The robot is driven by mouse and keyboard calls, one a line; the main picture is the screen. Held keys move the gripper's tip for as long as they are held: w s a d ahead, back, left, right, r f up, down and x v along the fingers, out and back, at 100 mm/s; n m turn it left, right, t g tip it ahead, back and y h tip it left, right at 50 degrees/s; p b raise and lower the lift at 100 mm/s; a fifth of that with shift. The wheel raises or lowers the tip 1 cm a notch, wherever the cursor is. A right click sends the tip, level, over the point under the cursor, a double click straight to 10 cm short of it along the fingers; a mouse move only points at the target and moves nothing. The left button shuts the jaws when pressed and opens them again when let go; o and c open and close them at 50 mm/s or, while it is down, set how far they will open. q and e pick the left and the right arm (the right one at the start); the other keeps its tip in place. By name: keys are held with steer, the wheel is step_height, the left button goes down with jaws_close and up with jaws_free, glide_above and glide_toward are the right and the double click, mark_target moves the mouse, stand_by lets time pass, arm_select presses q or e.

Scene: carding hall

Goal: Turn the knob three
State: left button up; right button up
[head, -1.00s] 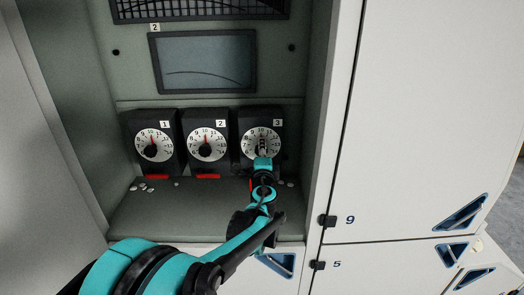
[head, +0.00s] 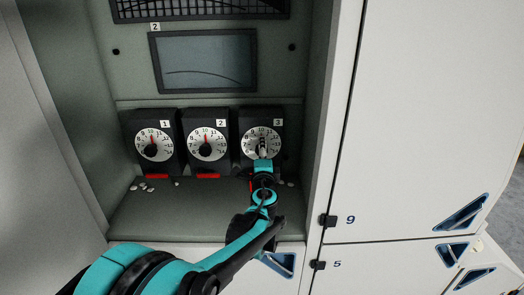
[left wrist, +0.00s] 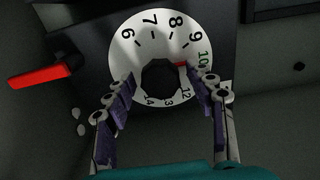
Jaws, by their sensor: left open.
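Knob three is a black knob (left wrist: 160,76) in the middle of a white numbered dial (head: 251,137) on the black unit labelled 3. Its red pointer (left wrist: 182,64) lies roughly toward the green 10. My left gripper (head: 263,150) is in front of this dial and covers the knob in the head view. In the left wrist view the gripper (left wrist: 160,78) is open, with one finger on each side of the knob and their tips over the dial face. I cannot tell whether the fingers touch the knob. My right gripper is not in view.
Dials 1 (head: 153,146) and 2 (head: 206,144) stand to the left, with red tabs below (head: 207,176). A screen (head: 205,62) is above. Pale bits (head: 148,189) lie on the ledge (head: 165,215). The recess wall (head: 318,110) is close on the right.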

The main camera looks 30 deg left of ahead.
arm_select(q)
steer(key=v, duration=1.1)
steer(key=shift+s+a, duration=0.1)
steer(key=shift+s, duration=0.05)
